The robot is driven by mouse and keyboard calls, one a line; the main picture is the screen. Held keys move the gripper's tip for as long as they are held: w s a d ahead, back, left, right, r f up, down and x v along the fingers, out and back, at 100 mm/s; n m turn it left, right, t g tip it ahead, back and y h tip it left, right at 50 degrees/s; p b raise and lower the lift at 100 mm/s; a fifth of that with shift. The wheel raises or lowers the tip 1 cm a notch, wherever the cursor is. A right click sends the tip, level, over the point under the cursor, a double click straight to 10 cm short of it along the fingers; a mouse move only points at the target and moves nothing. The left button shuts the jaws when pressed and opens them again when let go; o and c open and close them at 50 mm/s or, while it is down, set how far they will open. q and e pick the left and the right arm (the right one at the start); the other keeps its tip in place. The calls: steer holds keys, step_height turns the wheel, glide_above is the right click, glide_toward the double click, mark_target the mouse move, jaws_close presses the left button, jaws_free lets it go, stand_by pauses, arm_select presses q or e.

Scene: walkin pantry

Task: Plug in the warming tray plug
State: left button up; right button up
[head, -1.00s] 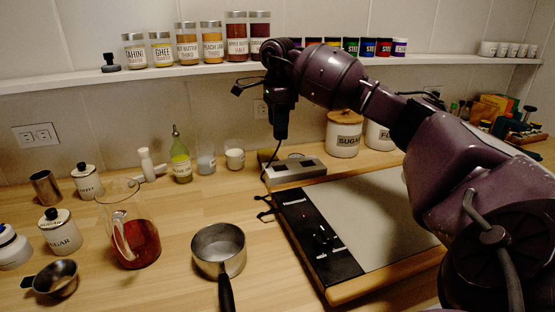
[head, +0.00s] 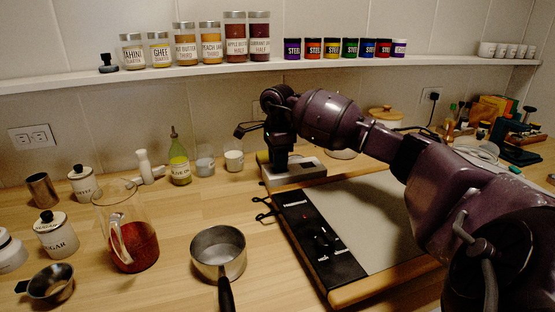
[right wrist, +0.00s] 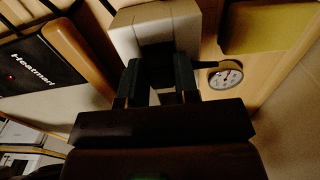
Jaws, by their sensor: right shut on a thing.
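The warming tray (head: 322,238) lies on the counter with a black control panel and a pale top. It also shows at the left of the right wrist view (right wrist: 45,62). My right gripper (head: 281,163) is low at its back left corner, by a pale grey box (head: 308,171). In the right wrist view the two dark fingers (right wrist: 158,82) are shut in front of this box (right wrist: 130,32). The plug is hidden between the fingers, and I cannot tell whether it touches the box. My left gripper is not in view.
A saucepan (head: 218,252) and a glass jug (head: 127,235) stand left of the tray. Small bottles and cups line the back. A round dial (right wrist: 226,77) is close to the fingers. A wall outlet (head: 32,137) is at the left. A shelf of jars (head: 210,48) runs above.

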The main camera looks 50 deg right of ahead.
steer(key=shift+f, duration=0.1)
steer(key=o, duration=0.9)
step_height(320, 180, up, 12)
steer(key=shift+r+p, duration=0.2)
steer(key=shift+p, duration=0.2)
